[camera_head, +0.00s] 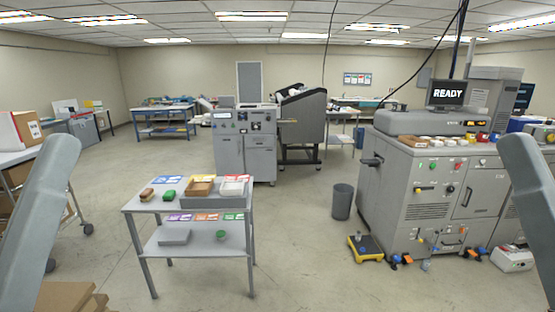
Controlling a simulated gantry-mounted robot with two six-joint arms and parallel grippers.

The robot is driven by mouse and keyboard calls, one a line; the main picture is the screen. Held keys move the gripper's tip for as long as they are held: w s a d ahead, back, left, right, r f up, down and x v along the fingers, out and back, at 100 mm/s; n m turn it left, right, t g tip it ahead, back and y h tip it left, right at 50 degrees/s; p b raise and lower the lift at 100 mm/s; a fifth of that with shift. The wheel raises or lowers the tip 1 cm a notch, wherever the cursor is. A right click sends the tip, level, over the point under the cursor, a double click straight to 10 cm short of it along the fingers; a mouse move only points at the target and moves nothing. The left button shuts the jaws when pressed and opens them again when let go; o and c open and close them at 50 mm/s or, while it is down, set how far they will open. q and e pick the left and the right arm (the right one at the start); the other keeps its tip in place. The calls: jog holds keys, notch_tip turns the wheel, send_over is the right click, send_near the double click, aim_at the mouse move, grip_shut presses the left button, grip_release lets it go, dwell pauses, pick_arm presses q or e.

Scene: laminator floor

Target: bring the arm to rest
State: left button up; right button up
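My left arm comes in at the left edge as a grey link, and my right arm as a matching grey link at the right edge. Both links run down out of the picture. Neither gripper shows, so I cannot see whether they hold anything. Neither visible arm link touches anything that I can make out.
A small grey two-tier table (150,229) with boxes and coloured cards stands at centre left. A bin (342,201) and a yellow-edged floor unit (365,248) stand between, with open floor around.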

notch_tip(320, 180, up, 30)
jog(key=p, duration=2.7)
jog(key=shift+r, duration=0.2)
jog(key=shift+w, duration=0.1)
